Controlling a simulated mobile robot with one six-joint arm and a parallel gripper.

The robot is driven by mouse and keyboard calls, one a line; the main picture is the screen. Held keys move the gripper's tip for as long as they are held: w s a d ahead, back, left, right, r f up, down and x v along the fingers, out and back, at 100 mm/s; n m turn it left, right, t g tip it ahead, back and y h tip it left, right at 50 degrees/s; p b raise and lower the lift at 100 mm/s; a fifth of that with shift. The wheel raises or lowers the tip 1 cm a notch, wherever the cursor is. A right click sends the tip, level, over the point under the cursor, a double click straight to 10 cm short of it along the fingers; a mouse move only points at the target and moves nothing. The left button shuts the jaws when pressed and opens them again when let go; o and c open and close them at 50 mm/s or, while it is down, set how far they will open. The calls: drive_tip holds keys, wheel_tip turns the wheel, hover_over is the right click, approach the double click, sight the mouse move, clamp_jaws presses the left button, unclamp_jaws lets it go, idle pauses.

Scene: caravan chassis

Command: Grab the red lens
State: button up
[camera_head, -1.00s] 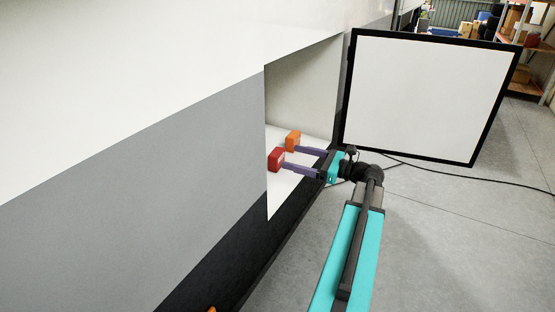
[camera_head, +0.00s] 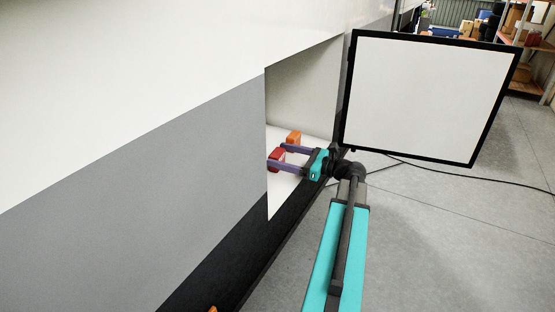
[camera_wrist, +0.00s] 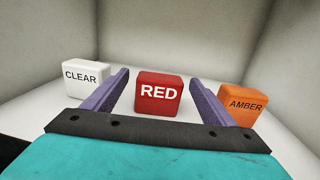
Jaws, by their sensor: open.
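The red lens is a red block (camera_wrist: 158,94) marked RED, on the white floor of the recess. In the wrist view it sits centred between and slightly beyond the two purple fingers of my gripper (camera_wrist: 159,92). In the head view the red lens (camera_head: 276,155) shows at the fingertips, partly covered by a finger. My gripper (camera_head: 276,155) is open, with one finger on each side of the lens. I cannot tell whether a finger touches it.
An orange block (camera_wrist: 243,105) marked AMBER stands right of the gripper, and a white block (camera_wrist: 85,79) marked CLEAR stands left. The recess walls (camera_head: 300,95) enclose them. A white panel with a black frame (camera_head: 430,95) stands open at the right.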

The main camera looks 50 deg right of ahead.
drive_tip(key=shift+x, duration=1.1)
drive_tip(key=c, duration=1.2)
